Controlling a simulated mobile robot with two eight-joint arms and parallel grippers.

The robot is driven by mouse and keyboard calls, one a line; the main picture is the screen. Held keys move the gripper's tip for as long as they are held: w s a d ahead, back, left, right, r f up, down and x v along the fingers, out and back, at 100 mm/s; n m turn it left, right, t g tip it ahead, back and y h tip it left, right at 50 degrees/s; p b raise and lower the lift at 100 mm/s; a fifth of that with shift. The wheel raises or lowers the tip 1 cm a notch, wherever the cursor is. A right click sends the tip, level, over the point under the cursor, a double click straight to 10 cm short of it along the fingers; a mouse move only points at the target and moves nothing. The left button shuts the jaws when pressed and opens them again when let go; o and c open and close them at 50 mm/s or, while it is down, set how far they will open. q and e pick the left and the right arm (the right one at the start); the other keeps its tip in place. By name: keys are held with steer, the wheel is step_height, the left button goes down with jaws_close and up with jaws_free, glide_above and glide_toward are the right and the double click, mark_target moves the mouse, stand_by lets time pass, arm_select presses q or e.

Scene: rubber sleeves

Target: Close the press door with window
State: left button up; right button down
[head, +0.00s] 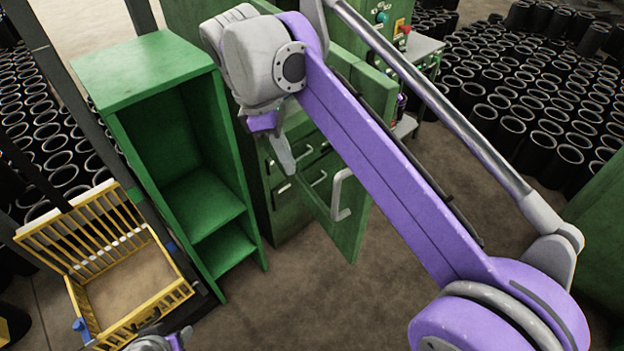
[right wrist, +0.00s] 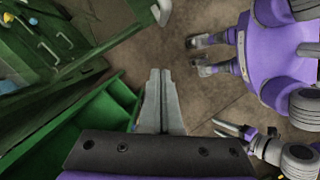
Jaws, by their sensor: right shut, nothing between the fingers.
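A green door panel (head: 350,232) with a pale bent handle (head: 341,197) stands swung out from the green press in the middle of the head view. I cannot make out a window in it; my right arm hides its upper part. My right gripper (head: 285,157) is shut and empty, pointing down to the left of the handle, apart from it. In the right wrist view the right gripper's fingers (right wrist: 160,76) are together, with the pale handle (right wrist: 162,12) beyond them. My left gripper (head: 172,342) is only partly in view at the bottom edge; its jaws are unclear.
An open green shelf cabinet (head: 151,62) stands to the left of the door. A yellow crate (head: 183,292) is at lower left. A control panel with buttons (head: 420,50) is behind. Black rubber sleeves (head: 520,110) fill the back right. The brown floor in front is clear.

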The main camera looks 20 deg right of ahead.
steer(key=s+d+f, duration=0.2)
steer(key=d+f, duration=0.4)
steer(key=f, duration=0.3)
steer(key=shift+s+f, duration=0.25)
steer(key=shift+s, duration=0.1)
